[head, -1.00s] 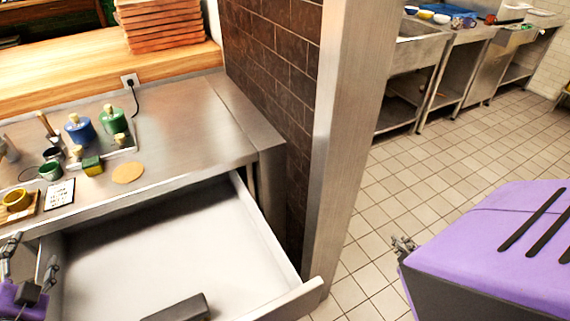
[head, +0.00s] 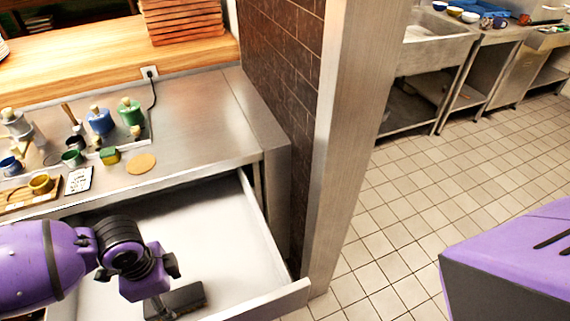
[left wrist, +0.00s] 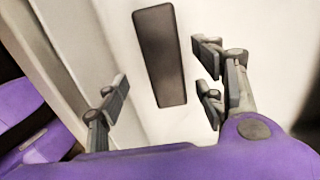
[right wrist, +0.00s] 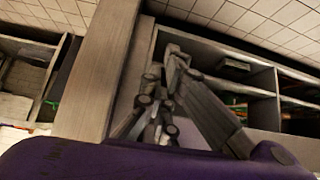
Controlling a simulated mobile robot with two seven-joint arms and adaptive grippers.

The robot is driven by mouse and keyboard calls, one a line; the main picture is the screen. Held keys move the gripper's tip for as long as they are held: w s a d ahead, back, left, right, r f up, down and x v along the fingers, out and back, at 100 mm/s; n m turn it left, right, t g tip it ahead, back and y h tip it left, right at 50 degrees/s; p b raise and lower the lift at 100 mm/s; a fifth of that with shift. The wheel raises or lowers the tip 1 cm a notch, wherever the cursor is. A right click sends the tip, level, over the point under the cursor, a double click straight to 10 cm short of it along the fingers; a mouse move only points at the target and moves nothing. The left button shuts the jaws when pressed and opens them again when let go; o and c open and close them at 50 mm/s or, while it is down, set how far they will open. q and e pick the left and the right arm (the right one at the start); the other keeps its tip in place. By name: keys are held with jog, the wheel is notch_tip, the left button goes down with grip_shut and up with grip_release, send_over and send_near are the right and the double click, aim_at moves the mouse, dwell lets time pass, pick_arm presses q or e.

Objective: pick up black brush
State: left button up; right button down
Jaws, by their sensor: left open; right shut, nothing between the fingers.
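The black brush (head: 187,299) lies on the pale floor of the open drawer (head: 268,303), near the bottom of the head view. In the left wrist view the black brush (left wrist: 160,55) is a dark, long block with rounded corners. My left gripper (head: 158,306) reaches down over the drawer and partly covers the brush in the head view. In the left wrist view the left gripper (left wrist: 164,85) is open, its fingers on either side of the brush's line, apart from it. My right gripper (right wrist: 158,105) is shut and empty, away from the drawer.
The steel counter (head: 205,140) above the drawer holds jars, small pots and a tan disc (head: 141,164). A metal post (head: 345,130) stands right of the drawer. Tiled floor (head: 400,215) is open beyond it. The right wrist view shows shelving (right wrist: 240,70).

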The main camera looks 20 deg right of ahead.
aim_at(173, 299)
pick_arm(q)
jog(key=f, duration=0.6)
jog(key=shift+w+d+f, duration=0.15)
jog(key=shift+w+f, duration=0.1)
jog(key=shift+f, duration=0.1)
jog(key=shift+c, duration=1.2)
jog(key=c, duration=1.1)
pick_arm(e)
jog(key=s, duration=0.1)
jog(key=s+f, duration=0.1)
jog(key=shift+s+d+g, duration=0.3)
